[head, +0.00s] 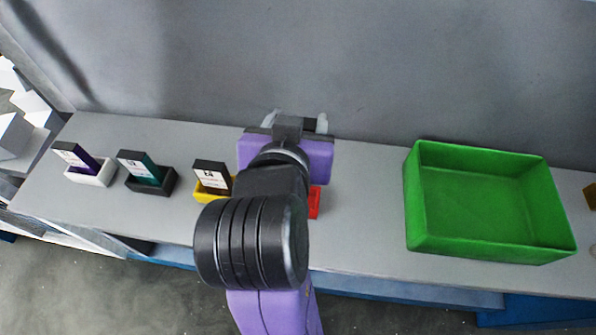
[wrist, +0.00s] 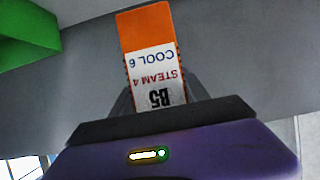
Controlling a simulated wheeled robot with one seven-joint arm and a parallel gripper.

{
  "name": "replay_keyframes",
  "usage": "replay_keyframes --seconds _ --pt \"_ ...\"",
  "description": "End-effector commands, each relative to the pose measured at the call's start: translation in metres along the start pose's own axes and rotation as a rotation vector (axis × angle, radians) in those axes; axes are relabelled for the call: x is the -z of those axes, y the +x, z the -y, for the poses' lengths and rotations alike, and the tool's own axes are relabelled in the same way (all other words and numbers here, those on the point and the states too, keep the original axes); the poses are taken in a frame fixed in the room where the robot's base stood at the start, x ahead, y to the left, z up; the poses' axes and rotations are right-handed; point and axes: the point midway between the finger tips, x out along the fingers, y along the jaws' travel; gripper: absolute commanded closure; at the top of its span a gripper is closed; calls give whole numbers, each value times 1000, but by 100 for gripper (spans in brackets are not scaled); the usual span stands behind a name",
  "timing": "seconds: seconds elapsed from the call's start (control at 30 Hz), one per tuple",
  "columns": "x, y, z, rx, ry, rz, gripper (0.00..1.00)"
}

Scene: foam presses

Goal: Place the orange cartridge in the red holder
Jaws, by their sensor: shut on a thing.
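The orange cartridge (wrist: 147,28) shows in the wrist view, with a white label reading B5, STEAM 4 and COOL 6. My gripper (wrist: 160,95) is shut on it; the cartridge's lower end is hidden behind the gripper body. In the head view my gripper (head: 297,124) is over the back part of the grey bench, and my arm hides the cartridge there. The red holder (head: 315,202) sits on the bench, mostly hidden behind my arm, with only its right end showing.
Left of my arm stand a white holder (head: 92,178) with a purple cartridge, a black holder (head: 153,189) with a teal cartridge, and a yellow holder (head: 203,193) with a dark brown cartridge. A green bin (head: 410,215) stands at the right. Bare bench (head: 360,215) lies between red holder and bin.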

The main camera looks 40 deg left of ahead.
Motion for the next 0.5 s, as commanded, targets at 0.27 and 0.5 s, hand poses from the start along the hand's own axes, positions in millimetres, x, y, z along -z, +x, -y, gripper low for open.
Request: replay_keyframes --seconds 0.27,0.5 --pt "-63 29 0 1 -3 5 88" --pt "-89 43 0 0 0 0 88"
